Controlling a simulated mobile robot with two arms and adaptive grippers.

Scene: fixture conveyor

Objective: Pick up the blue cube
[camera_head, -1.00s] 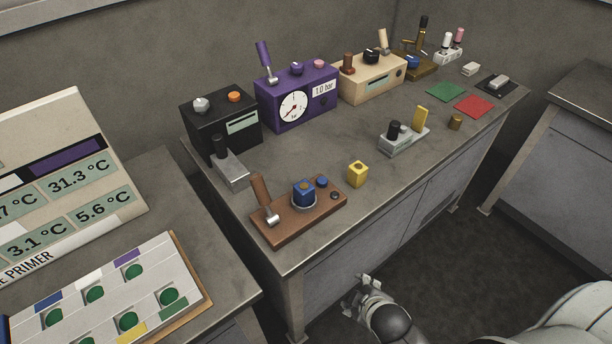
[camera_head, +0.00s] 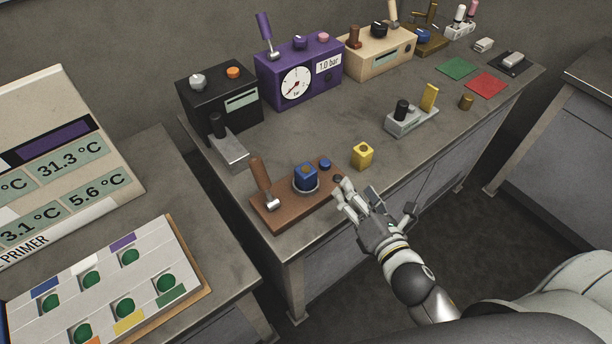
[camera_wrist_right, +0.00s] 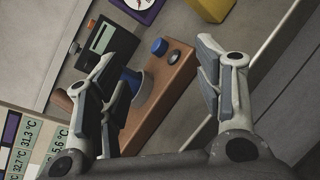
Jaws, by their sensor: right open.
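In the right wrist view the cube (camera_wrist_right: 130,80) is mostly hidden behind the left finger. My right gripper (camera_head: 376,197) is open and empty, at the bench's front edge, to the right of the cube and beside the right end of the base. In the wrist view my right gripper (camera_wrist_right: 154,58) has its fingers spread over the base. My left gripper is not in view.
The base also carries a tilted brown lever (camera_head: 261,180) and a blue button (camera_head: 325,165). A yellow cube (camera_head: 362,155) stands just behind the gripper. A black box (camera_head: 220,98) and a purple gauge box (camera_head: 300,75) line the back.

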